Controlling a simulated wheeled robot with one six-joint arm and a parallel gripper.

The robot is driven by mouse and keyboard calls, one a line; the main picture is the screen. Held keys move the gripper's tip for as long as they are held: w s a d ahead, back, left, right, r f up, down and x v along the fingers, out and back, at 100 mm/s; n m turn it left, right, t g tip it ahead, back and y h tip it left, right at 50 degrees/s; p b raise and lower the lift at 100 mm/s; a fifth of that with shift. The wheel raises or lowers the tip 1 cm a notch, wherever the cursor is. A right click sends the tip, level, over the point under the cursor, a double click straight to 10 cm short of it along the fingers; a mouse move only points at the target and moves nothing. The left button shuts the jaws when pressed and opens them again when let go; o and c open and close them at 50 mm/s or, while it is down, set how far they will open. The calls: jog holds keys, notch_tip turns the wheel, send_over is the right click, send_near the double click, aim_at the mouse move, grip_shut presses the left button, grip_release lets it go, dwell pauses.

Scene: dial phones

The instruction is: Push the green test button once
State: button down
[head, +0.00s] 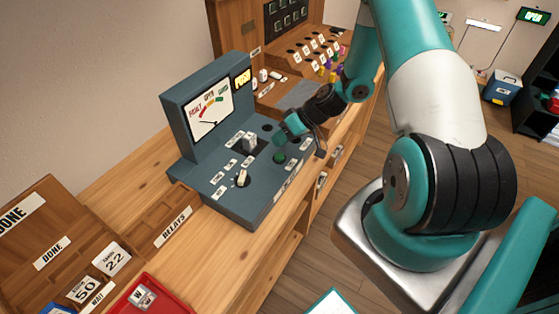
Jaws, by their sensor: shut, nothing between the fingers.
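A grey-blue test console (255,200) stands on the wooden bench. Its upright panel carries a white dial meter (209,111) with a needle and coloured bands, and a small lit display (242,79). The green button (279,158) sits on the sloping deck, near its right side. My gripper (284,136) is shut and empty, just above and behind the green button in the picture. Whether it touches the deck I cannot tell. A socket with a grey block (249,142) and a pale knob (242,178) are to the left of the button.
A wooden switchboard (300,55) with cords and pegs stands behind the console. A relays tray (160,218), a wooden "DONE" rack (60,215) and a red tray (172,287) lie at the front left. Floor (325,245) shows right of the bench.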

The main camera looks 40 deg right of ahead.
aim_at(280, 154)
jog(key=shift+f+b, duration=0.6)
jog(key=shift+f, duration=0.6)
dwell(1.1)
jog(key=shift+f+b, duration=0.4)
jog(key=shift+b, duration=0.05)
jog(key=shift+f+b, duration=0.45)
jog(key=shift+f, duration=0.05)
dwell(0.6)
jog(key=shift+r, duration=0.15)
jog(key=shift+r+p, duration=0.6)
jog(key=shift+r, duration=0.2)
jog(key=shift+r+p, duration=1.65)
jog(key=shift+r, duration=0.85)
